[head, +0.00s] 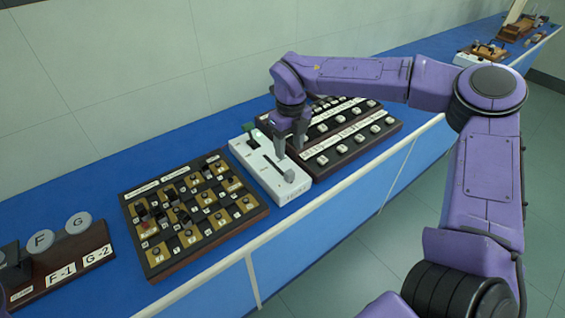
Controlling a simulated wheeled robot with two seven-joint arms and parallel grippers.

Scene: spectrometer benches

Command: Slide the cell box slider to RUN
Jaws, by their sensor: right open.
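The cell box (268,170) is a narrow white box on the blue bench, with a dark slot along its top. A dark slider knob (289,176) shows near the slot's front end. Small labels are on the box, but they are too small to read. My right gripper (289,152) points down above the box's right side, its fingers behind the knob. The fingers are open and nothing shows between them. Whether a finger touches the box I cannot tell. My left gripper is not in view.
A board of dark and tan squares with small blocks (262,212) lies left of the box. A dark panel with rows of white knobs (345,146) sits close on the right, partly behind my arm. A stand with round F and G discs (78,223) is at far left.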

